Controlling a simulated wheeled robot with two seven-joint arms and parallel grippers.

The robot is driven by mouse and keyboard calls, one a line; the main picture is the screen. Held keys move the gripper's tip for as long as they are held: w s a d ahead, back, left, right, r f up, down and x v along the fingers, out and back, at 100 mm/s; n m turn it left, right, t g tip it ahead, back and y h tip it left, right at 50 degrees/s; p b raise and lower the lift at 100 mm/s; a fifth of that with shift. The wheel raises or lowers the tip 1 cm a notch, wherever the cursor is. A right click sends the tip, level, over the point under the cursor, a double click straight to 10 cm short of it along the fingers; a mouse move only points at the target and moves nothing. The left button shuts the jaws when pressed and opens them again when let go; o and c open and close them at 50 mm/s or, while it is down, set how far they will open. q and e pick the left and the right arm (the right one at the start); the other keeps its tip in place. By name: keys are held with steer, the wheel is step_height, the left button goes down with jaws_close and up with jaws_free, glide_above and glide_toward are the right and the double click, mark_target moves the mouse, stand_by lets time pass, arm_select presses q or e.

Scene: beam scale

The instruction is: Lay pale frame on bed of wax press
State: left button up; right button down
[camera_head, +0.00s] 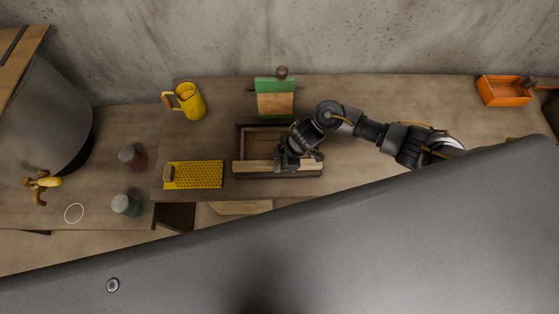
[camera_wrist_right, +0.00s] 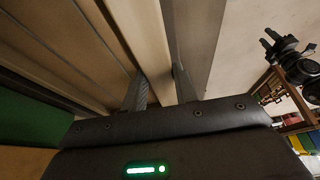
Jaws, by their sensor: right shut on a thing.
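The wax press appears to be the dark wooden box (camera_head: 302,174) on the bench. The pale frame (camera_head: 258,166) shows as a pale bar along its front; in the right wrist view, it is a long pale bar (camera_wrist_right: 147,38). My right gripper (camera_head: 290,163) is shut on this bar, with one finger on each side. It hides the right part of the box. I cannot tell whether the frame touches the bed. A dark gripper, seemingly my left one (camera_wrist_right: 267,37), shows far off in the right wrist view, its fingers apart and empty; it is out of the head view.
A green and wooden block with a knob (camera_head: 275,97) stands behind the box. A yellow perforated tray (camera_head: 198,175) lies left, with a yellow jug (camera_head: 190,101) behind. Two jars (camera_head: 127,205) stand further left. An orange crate (camera_head: 503,91) is at the far right.

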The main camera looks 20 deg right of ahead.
steer(key=shift+f, duration=0.45)
steer(key=c, duration=1)
jaws_free()
steer(key=p+v, duration=0.1)
steer(key=v, duration=0.9)
steer(key=shift+d+r, duration=0.2)
steer(key=shift+r, duration=0.15)
steer(key=shift+s, duration=0.15)
